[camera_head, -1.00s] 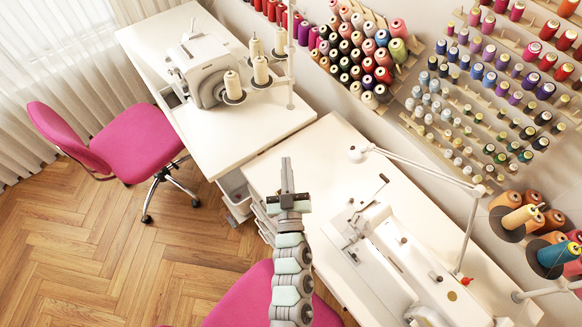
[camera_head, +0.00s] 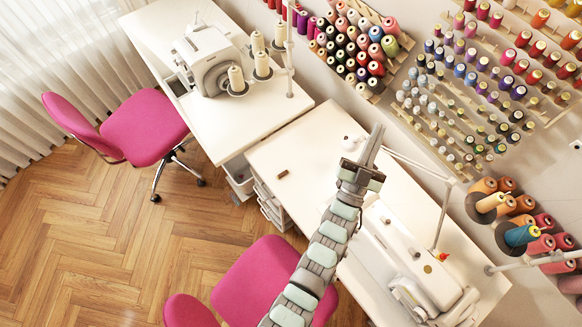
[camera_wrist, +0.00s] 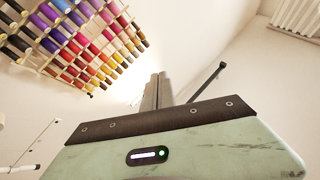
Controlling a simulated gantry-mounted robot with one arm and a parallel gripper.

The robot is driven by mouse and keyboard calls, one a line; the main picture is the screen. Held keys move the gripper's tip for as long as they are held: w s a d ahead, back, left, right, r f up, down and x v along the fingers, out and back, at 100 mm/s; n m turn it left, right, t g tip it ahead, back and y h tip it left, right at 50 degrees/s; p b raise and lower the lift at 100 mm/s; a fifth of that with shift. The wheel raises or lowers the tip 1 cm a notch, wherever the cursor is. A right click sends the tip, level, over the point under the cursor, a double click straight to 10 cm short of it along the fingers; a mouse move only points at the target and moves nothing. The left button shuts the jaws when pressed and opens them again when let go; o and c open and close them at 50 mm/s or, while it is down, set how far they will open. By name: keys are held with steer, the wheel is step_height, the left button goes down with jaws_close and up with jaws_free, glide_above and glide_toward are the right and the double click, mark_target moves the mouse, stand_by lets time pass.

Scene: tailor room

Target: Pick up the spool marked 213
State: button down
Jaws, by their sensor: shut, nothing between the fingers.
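Many thread spools sit on wall racks in the head view: a dense group of coloured spools (camera_head: 350,45) at the top and long rows of spools (camera_head: 490,75) at the right. No number can be read, so I cannot tell which spool is marked 213. My gripper (camera_head: 376,135) is over the near white table, beside the sewing machine's far end, pointing up in the picture towards the racks. Its fingers (camera_wrist: 157,90) are together and hold nothing. In the wrist view a spool rack (camera_wrist: 75,40) shows at upper left, apart from the fingers.
The near table (camera_head: 290,140) carries a white sewing machine (camera_head: 410,255), a lamp arm and a small brown item (camera_head: 282,175). Cone spools (camera_head: 520,236) hang at right. An overlock machine (camera_head: 208,58) with cream cones stands on the far table. Pink chairs (camera_head: 145,128) stand on the floor.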

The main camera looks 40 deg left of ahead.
steer(key=w+a+f+m+g+h+b, duration=0.1)
steer(key=w+a+f+g+b, duration=0.25)
steer(key=a+f, duration=0.4)
steer(key=w+a+f+m+g+h+b, duration=0.1)
steer(key=w+a+f+g+b, duration=0.3)
steer(key=f, duration=0.6)
steer(key=w+a+f+m+g+b, duration=0.2)
steer(key=w+a+f+g, duration=0.1)
steer(key=w+a+f, duration=0.4)
steer(key=m+g+h+b, duration=0.6)
steer(key=g+h+b, duration=0.3)
steer(key=g+b, duration=0.1)
glide_above(283, 174)
steer(key=w+d, duration=0.2)
steer(key=w, duration=0.2)
step_height(283, 174, down, 13)
steer(key=x, duration=0.8)
steer(key=shift+s+a+f+b, duration=0.15)
steer(key=shift+f+b, duration=0.15)
steer(key=shift+f, duration=0.2)
steer(key=shift+s+a+f, duration=0.15)
steer(key=shift+s+a, duration=0.5)
steer(key=shift+s+a+f, duration=0.15)
steer(key=shift+s+a, duration=0.5)
steer(key=shift+m, duration=0.3)
